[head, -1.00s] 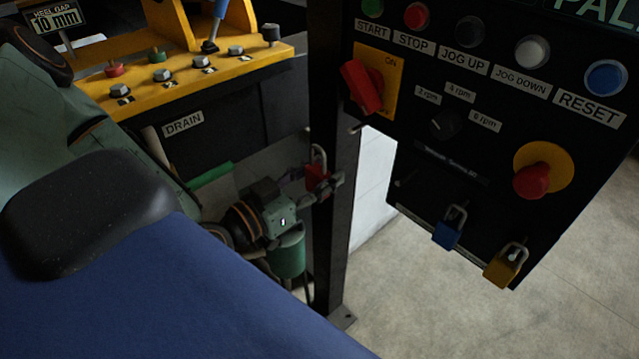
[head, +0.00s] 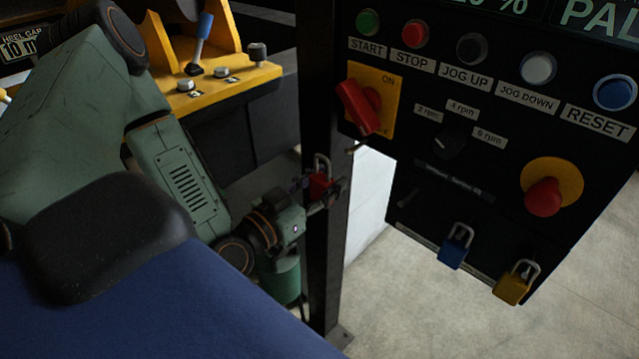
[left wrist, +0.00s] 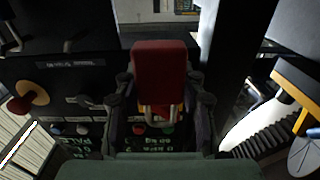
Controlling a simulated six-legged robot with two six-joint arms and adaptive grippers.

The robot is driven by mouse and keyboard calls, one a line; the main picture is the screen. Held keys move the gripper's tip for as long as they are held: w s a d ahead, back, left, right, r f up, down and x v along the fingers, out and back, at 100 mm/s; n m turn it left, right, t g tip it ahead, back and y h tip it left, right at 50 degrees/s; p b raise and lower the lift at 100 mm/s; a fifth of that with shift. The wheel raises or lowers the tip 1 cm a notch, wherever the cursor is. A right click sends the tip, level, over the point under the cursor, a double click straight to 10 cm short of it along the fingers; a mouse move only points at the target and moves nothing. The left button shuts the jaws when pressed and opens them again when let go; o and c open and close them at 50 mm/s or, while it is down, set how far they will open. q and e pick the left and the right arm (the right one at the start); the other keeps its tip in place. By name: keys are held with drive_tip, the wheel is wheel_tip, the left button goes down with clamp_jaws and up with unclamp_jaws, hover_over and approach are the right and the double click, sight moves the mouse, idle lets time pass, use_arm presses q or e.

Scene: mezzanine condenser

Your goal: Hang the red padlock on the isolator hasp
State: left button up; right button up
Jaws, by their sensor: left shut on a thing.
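The red padlock (head: 319,186) is held in my left gripper (head: 328,188), its shackle pointing up, in front of the dark post in the head view. In the left wrist view the red padlock body (left wrist: 160,70) sits between the two fingers (left wrist: 160,95), with its metal shackle partly hidden behind it. The isolator is a red rotary handle (head: 357,107) on a yellow plate at the panel's upper left. A small metal piece (head: 356,148) sticks out below the plate, up and right of the padlock and apart from it; it may be the hasp. My right gripper is out of view.
The black control panel (head: 440,120) carries several buttons and a red emergency stop (head: 543,197). A blue padlock (head: 454,247) and a yellow padlock (head: 515,283) hang along its lower edge. A dark upright post (head: 325,260) stands beside it. A yellow machine bed (head: 240,85) is behind my left arm.

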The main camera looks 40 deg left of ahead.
use_arm(q)
drive_tip(key=shift+w+d+b, duration=0.25)
drive_tip(key=shift+w+b, duration=0.05)
drive_tip(key=shift+w, duration=0.2)
drive_tip(key=w+f+b, duration=0.1)
drive_tip(key=w+b, duration=0.7)
drive_tip(key=shift+w+d+f, duration=0.2)
drive_tip(key=shift+f, duration=0.15)
idle(0.4)
idle(0.6)
drive_tip(key=o, duration=1.3)
